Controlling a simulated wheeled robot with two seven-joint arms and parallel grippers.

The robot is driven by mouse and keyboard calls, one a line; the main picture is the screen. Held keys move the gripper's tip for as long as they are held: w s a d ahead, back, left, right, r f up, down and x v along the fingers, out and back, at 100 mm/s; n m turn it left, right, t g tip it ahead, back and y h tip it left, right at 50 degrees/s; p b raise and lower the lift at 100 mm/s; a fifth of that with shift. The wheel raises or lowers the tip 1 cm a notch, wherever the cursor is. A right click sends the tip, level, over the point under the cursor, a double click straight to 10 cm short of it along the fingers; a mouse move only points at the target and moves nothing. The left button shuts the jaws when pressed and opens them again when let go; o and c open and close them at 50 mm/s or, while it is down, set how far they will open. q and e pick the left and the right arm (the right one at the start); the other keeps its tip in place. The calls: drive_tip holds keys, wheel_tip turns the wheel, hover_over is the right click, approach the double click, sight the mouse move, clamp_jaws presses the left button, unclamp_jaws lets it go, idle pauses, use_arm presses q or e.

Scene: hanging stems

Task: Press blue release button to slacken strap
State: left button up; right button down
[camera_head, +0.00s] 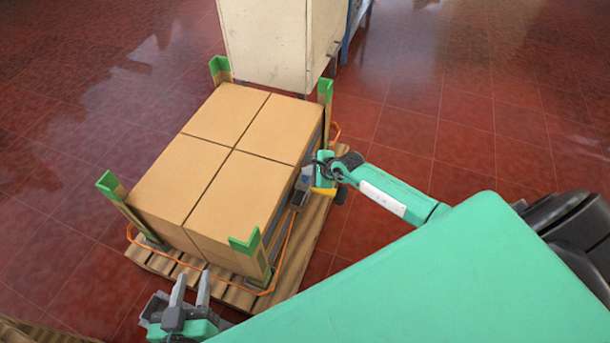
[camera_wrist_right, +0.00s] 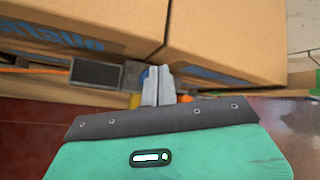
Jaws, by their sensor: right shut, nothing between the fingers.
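An orange strap (camera_head: 285,245) runs low around a stack of cardboard boxes (camera_head: 225,170). A dark grey buckle-like device (camera_head: 298,200) sits on the strap at the stack's right side; in the right wrist view its dark rectangular face (camera_wrist_right: 97,72) shows left of my fingers. A yellow part (camera_head: 323,191) is beside it. My right gripper (camera_wrist_right: 157,72) is shut and empty, its tips at the device's right end, close to the boxes; contact cannot be told. My left gripper (camera_head: 191,278) is open and empty near the front.
The boxes stand on a wooden pallet (camera_head: 315,225) with green-topped corner posts (camera_head: 110,184). A cream cabinet (camera_head: 275,40) stands close behind. The red tiled floor (camera_head: 60,190) is clear to the left. Another wooden edge (camera_head: 30,332) shows at bottom left.

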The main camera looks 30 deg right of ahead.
sight(308, 179)
wheel_tip(308, 179, up, 5)
drive_tip(key=p, duration=0.4)
drive_tip(key=shift+p, duration=0.3)
idle(0.7)
